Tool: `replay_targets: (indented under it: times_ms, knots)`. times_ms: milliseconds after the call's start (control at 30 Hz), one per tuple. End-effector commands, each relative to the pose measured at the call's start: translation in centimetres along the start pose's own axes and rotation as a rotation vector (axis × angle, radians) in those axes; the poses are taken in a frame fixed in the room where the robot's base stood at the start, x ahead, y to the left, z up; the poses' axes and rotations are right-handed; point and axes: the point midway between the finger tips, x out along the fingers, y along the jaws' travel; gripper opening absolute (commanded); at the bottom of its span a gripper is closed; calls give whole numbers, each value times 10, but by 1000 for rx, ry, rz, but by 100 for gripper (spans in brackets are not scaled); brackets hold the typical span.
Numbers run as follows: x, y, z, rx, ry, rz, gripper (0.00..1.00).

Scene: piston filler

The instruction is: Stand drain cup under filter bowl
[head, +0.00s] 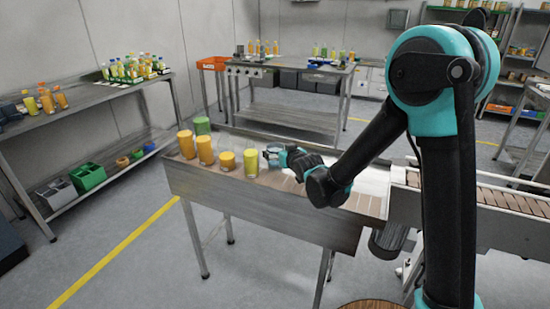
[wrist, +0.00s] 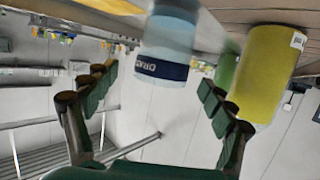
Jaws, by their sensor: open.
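The drain cup (wrist: 165,45) is pale and translucent, with a dark band lettered like "DRAIN". It stands on the slatted table top, and the wrist view shows it upside down. In the head view the cup (head: 272,155) is small and partly covered by my gripper (head: 286,156). In the wrist view my gripper (wrist: 158,78) is open, with one finger on each side of the cup and visible gaps. I cannot make out the filter bowl in either view.
A yellow container (head: 251,163) stands close left of the cup in the head view; it also shows in the wrist view (wrist: 268,75). Orange containers (head: 205,150) and a green one (head: 202,126) stand farther left. A slatted conveyor (head: 510,204) lies right.

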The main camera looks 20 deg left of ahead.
Motion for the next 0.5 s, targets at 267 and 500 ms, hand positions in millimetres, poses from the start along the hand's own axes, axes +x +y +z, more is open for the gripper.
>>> replay_targets:
  times_ms: [267,500]
  knots:
    - [37,-2,-2,0,0,0,83]
    - [38,-2,-2,0,0,0,81]
